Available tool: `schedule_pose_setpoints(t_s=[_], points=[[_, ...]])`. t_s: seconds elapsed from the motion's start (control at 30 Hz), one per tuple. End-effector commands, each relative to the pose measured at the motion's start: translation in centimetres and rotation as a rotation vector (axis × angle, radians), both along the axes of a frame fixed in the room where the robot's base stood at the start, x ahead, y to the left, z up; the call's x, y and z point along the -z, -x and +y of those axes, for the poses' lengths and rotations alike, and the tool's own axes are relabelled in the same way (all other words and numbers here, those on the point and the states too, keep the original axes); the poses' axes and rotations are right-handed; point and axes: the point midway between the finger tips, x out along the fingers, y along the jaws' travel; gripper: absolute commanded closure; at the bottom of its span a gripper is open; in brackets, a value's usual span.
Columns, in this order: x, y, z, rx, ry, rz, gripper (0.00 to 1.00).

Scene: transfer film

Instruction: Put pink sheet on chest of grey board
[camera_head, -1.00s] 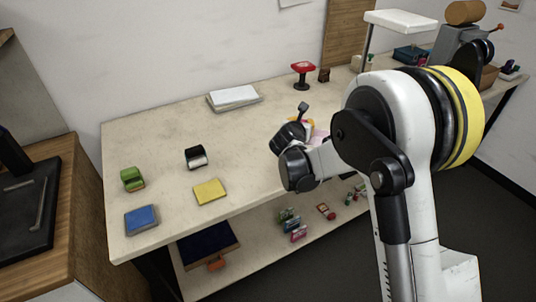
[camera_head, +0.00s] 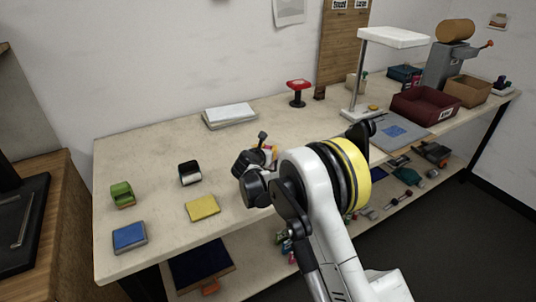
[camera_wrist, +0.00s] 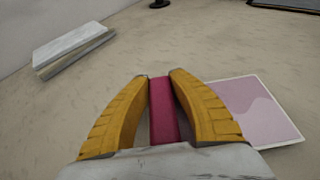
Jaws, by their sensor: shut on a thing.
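My gripper (camera_wrist: 160,76) is shut on an upright magenta bar (camera_wrist: 163,110), seen between its two yellow fingers in the wrist view. A pale pink sheet with a darker pink shape and a light border (camera_wrist: 262,112) shows right of the fingers, partly hidden by the right one. I cannot tell whether the bar is joined to it. In the head view my gripper (camera_head: 268,155) is over the middle of the table, mostly hidden by my arm. A grey board with a blue shape (camera_head: 400,132) lies farther right on the table.
A white stack (camera_head: 230,116) and a red-topped stand (camera_head: 298,93) are at the back. Green (camera_head: 122,194) and black-and-white (camera_head: 189,173) blocks, with yellow (camera_head: 202,208) and blue (camera_head: 129,237) pads, lie left. A white-topped stand (camera_head: 393,38) and red crate (camera_head: 425,105) are right.

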Motion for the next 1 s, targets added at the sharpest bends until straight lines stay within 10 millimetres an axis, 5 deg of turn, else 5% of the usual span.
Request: schedule_pose_setpoints(t_s=[0.43,0.47,0.5,0.53,0.9,1.0], points=[[1.6,0.0,0.0,0.000,0.000,0.000,0.95],[1.5,0.0,0.0,0.000,0.000,0.000,0.69],[1.5,0.0,0.0,0.000,0.000,0.000,0.57],[1.4,0.0,0.0,0.000,0.000,0.000,0.55],[0.8,0.1,0.0,0.000,0.000,0.000,0.55],[0.2,1.6,0.4,-0.002,0.000,0.001,0.55]])
